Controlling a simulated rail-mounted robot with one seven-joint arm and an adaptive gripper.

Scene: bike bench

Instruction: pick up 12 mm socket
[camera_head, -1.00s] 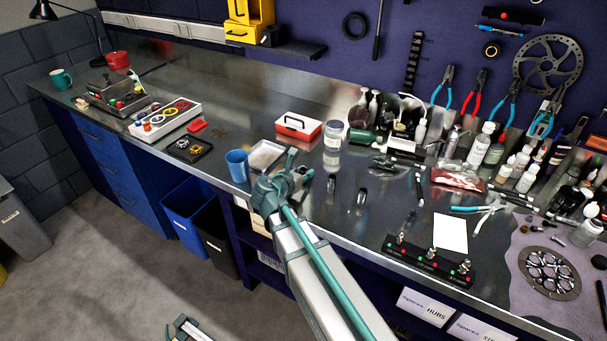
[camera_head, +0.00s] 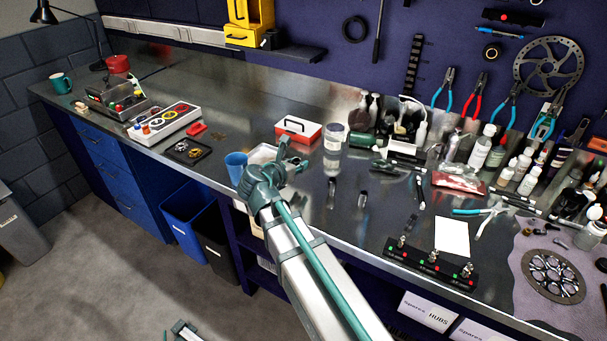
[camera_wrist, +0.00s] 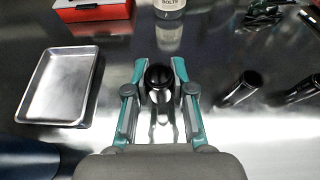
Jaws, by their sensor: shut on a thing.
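My gripper (camera_head: 291,155) is over the bench near its front edge, just right of the metal tray. In the wrist view, its fingers (camera_wrist: 159,72) are closed around a dark, shiny round socket (camera_wrist: 159,79), one finger on each side. I cannot read a size on it. In the head view this socket is hidden by my gripper. Two more dark sockets (camera_wrist: 240,88) and (camera_wrist: 305,90) lie to the right in the wrist view; they also show in the head view as small dark cylinders (camera_head: 331,187) and (camera_head: 362,199).
A shallow metal tray (camera_wrist: 50,104) lies left of my gripper, with a blue cup (camera_head: 236,165) beside it. A red-and-white box (camera_head: 298,132) and a jar (camera_head: 332,157) stand behind. A black switch strip (camera_head: 432,264) lies to the right.

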